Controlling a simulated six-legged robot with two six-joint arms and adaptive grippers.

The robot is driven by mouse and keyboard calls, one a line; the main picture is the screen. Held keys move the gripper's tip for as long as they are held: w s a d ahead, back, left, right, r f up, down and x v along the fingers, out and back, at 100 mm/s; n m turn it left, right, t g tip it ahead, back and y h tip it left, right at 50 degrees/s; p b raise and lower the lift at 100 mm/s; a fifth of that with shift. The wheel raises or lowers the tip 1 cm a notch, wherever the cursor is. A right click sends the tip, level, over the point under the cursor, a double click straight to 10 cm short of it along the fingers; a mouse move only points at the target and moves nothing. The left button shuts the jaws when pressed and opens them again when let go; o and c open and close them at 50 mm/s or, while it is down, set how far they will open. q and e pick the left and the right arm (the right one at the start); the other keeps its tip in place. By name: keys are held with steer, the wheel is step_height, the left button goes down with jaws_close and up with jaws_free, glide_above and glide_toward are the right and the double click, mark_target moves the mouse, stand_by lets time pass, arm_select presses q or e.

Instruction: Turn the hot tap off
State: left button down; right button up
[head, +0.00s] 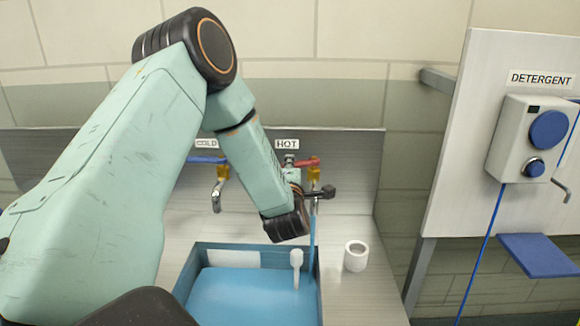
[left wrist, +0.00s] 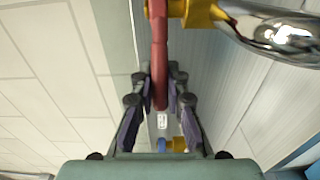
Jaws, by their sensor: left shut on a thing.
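The hot tap has a red lever (head: 306,162), a brass body and a metal spout, below the HOT label (head: 287,144). A blue stream of water (head: 312,232) falls from its spout into the basin. My left gripper (left wrist: 160,88) is shut on the red lever (left wrist: 158,50), whose end lies between the two fingers in the left wrist view. In the head view my left arm hides most of that grip. The brass body (left wrist: 200,13) and shiny spout (left wrist: 285,32) also show in the left wrist view. My right gripper is not in view.
The cold tap, with a blue lever (head: 206,159), stands left of the hot tap, partly behind my arm. The blue basin (head: 318,285) holds blue water and a white utensil (head: 296,262). A white cup (head: 355,256) stands to its right. A detergent dispenser (head: 510,140) hangs farther right.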

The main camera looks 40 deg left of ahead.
arm_select(q)
steer(key=shift+w+a+r+m+t+h+p, duration=0.1)
steer(key=shift+w+a+m+t+h+p, duration=0.2)
steer(key=shift+a+m+t+h+p, duration=0.45)
steer(key=shift+w+a+f+m+t+h+p, duration=0.1)
steer(key=shift+w+m+t+h+p, duration=0.3)
steer(key=shift+m+h, duration=0.75)
steer(key=shift+w+a+r+m+t+h+p, duration=0.15)
steer(key=shift+a+m+t+h+p, duration=0.4)
steer(key=shift+h, duration=0.85)
steer(key=shift+w+d, duration=0.1)
steer(key=shift+d, duration=0.05)
steer(key=c, duration=1.3)
jaws_free()
